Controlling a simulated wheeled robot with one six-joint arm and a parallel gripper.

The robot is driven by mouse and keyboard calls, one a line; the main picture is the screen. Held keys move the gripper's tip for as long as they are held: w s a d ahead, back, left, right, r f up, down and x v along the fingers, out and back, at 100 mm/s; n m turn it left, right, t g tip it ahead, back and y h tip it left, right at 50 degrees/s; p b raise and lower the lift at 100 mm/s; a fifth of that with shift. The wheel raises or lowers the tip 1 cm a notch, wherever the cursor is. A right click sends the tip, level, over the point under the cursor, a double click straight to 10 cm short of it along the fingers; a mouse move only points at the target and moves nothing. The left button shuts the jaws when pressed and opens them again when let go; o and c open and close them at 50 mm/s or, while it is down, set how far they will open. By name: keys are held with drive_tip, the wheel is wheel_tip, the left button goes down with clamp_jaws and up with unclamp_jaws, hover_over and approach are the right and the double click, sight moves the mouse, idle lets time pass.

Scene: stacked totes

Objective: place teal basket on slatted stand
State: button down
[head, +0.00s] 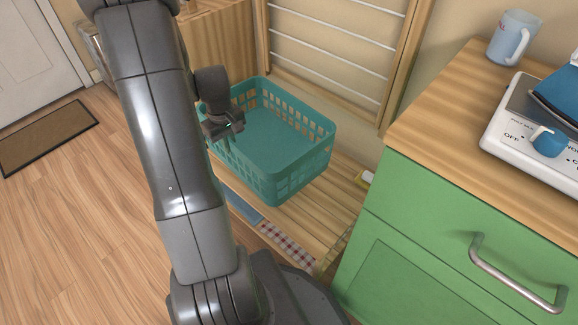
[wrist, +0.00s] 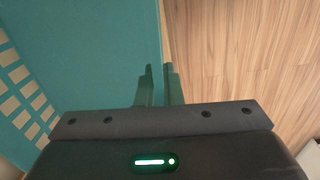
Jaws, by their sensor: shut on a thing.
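The teal basket (head: 285,185) is empty and upright, with lattice walls. In the head view it is over the slatted wooden stand (head: 318,215), beside the wall; I cannot tell whether its base touches the slats. My gripper (head: 232,126) is at the basket's left wall, shut on its rim. In the wrist view the two fingers (wrist: 159,85) are close together at the basket's edge, with the teal basket (wrist: 100,60) on the left and wood floor on the right. My arm hides part of the basket's left side and the stand's left end.
A green cabinet (head: 400,235) with a wooden top stands close on the right, bearing a mug (head: 512,38) and a white appliance (head: 520,135). A white-barred wooden rack (head: 330,45) is behind the basket. The floor at left is clear except for a brown mat (head: 48,137).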

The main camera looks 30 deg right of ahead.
drive_tip(key=s+d+n, duration=0.1)
drive_tip(key=s+d, duration=0.3)
wheel_tip(320, 180, down, 10)
drive_tip(key=b, duration=0.3)
drive_tip(key=shift+d, duration=0.15)
drive_tip(key=shift+f, duration=0.1)
drive_tip(key=shift+f, duration=0.15)
drive_tip(key=c, duration=1.6)
unclamp_jaws()
wheel_tip(320, 180, up, 12)
drive_tip(key=p, duration=0.3)
drive_tip(key=shift+s+r+p, duration=0.1)
drive_tip(key=shift+r+p, duration=0.1)
drive_tip(key=shift+p, duration=0.2)
